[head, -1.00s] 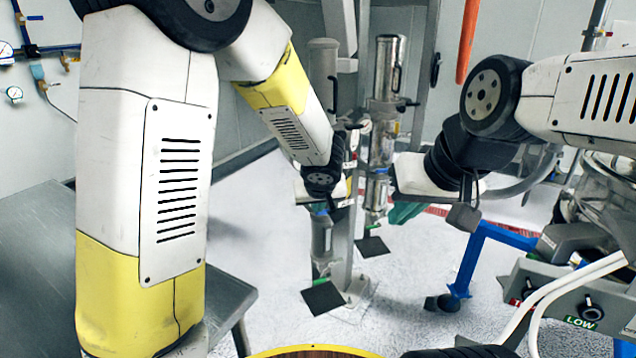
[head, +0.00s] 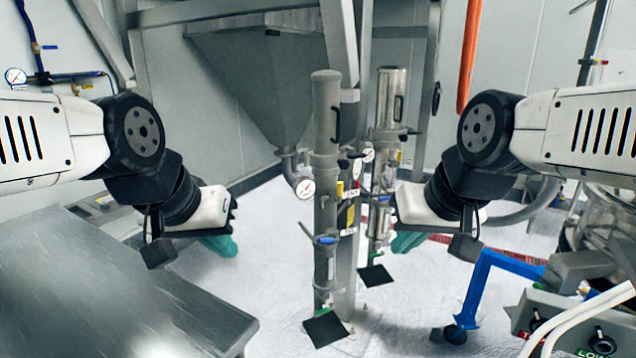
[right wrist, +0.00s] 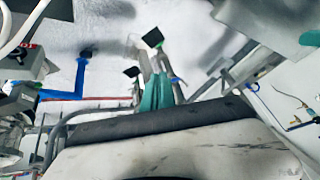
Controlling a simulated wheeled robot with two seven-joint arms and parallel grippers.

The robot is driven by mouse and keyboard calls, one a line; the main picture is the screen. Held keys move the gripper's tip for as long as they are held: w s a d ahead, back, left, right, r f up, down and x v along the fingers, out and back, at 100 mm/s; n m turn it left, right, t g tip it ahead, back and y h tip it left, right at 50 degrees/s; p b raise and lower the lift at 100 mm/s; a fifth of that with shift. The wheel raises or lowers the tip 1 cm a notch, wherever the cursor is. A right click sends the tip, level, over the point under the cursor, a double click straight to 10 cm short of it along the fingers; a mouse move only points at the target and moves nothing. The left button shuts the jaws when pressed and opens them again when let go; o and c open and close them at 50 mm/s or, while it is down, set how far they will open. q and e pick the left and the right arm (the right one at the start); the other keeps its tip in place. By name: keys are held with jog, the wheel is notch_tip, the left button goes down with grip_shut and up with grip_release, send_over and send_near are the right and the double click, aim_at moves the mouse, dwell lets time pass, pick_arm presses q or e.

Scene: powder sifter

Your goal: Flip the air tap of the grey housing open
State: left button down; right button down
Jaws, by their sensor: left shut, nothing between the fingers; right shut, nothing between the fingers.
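The grey housing (head: 326,115) is a tall upright grey tube with a black handle near its top, in the middle of the head view. A small blue tap (head: 326,240) sits low on it, its handle lying roughly level across the tube. I cannot tell for certain whether it is open. My left gripper (head: 222,247), with green fingers, is shut and empty, well left of the tube and apart from it. My right gripper (head: 405,242) is shut and empty to the right of both tubes; its green fingers also show in the right wrist view (right wrist: 157,92).
A shiny steel housing (head: 388,100) stands just right of the grey one. Black plates (head: 325,329) are below them. A steel table (head: 110,285) fills the lower left. A blue frame (head: 480,280) and control box (head: 570,315) stand at right. A hopper (head: 265,80) hangs behind.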

jog(key=w+a+f+n+g+h, duration=0.1)
jog(key=w+f+n, duration=0.15)
jog(key=w, duration=0.85)
jog(key=y, duration=0.4)
send_near(326, 239)
jog(key=shift+n, duration=0.45)
jog(key=x, duration=0.7)
